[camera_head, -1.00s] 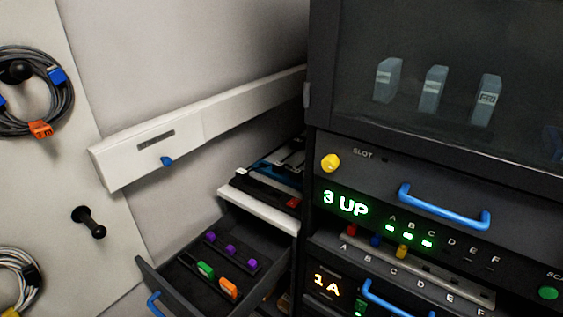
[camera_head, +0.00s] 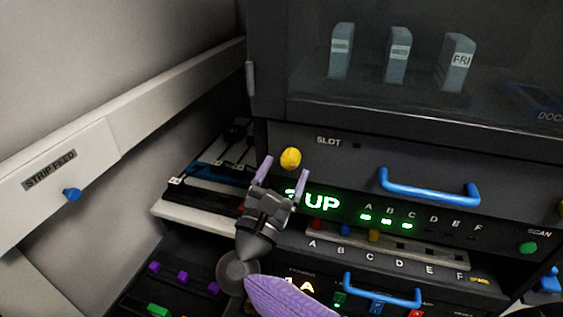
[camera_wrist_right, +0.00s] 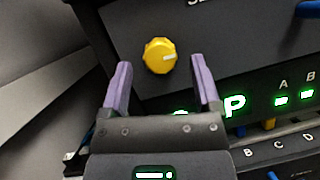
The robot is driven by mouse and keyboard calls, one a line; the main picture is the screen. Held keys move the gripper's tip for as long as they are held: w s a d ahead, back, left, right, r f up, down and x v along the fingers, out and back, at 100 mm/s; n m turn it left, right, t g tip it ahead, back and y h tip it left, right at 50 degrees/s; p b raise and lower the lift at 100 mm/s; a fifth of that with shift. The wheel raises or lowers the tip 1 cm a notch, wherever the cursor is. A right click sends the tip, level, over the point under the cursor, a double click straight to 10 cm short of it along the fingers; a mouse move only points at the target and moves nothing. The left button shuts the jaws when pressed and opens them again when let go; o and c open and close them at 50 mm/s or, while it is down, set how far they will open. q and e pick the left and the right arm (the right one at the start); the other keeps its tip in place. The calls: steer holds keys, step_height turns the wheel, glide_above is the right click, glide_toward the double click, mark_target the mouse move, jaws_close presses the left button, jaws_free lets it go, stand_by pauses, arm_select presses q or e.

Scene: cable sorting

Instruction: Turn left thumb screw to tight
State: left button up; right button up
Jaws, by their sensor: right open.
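The left thumb screw is a yellow knob (camera_head: 290,159) on the dark panel, left of the SLOT label. My left gripper is not in view.
A blue handle (camera_head: 430,190) crosses the panel right of the knob. A green-lit display (camera_head: 318,201) is partly behind my gripper. An open drawer with purple connectors (camera_head: 183,278) is at lower left. A white strip-feed rail (camera_head: 60,160) runs along the left wall.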

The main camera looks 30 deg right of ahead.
steer(key=shift+x, duration=0.8)
jaws_close()
